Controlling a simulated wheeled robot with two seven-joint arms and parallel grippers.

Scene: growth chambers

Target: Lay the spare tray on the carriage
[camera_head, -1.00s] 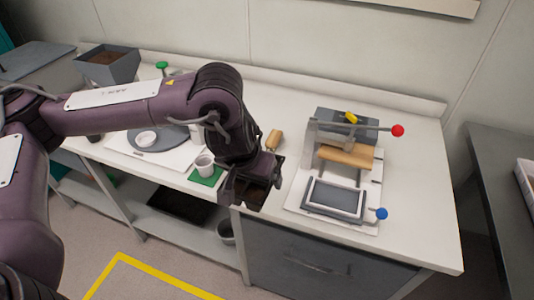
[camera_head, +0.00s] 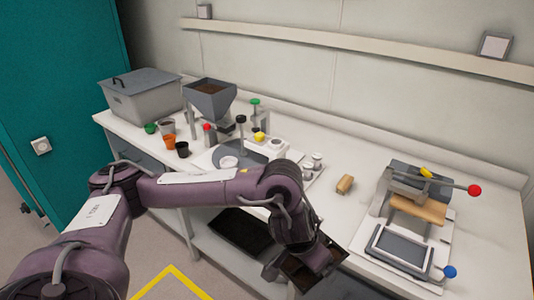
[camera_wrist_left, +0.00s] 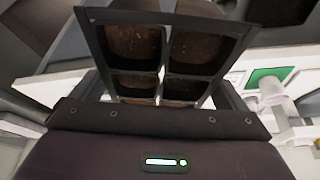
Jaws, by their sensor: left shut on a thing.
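My left gripper (camera_head: 312,262) is shut on a dark tray (camera_head: 325,256) with several cells of brown soil, low near the bench's front edge. In the left wrist view the tray (camera_wrist_left: 162,75) fills the upper middle, its cells facing the camera, between the gripper's (camera_wrist_left: 160,100) fingers. A press-like device with a red-knobbed lever (camera_head: 474,190) stands at the bench's right end. A framed grey plate (camera_head: 400,250), which may be the carriage, lies at its front beside a blue knob (camera_head: 449,271). The tray is apart from it. My right gripper is out of view.
A hopper (camera_head: 210,97), a grey bin (camera_head: 145,95) and small cups stand further left. A black tray (camera_head: 240,232) lies on the lower shelf. A green mat (camera_wrist_left: 267,75) and white cup show in the wrist view.

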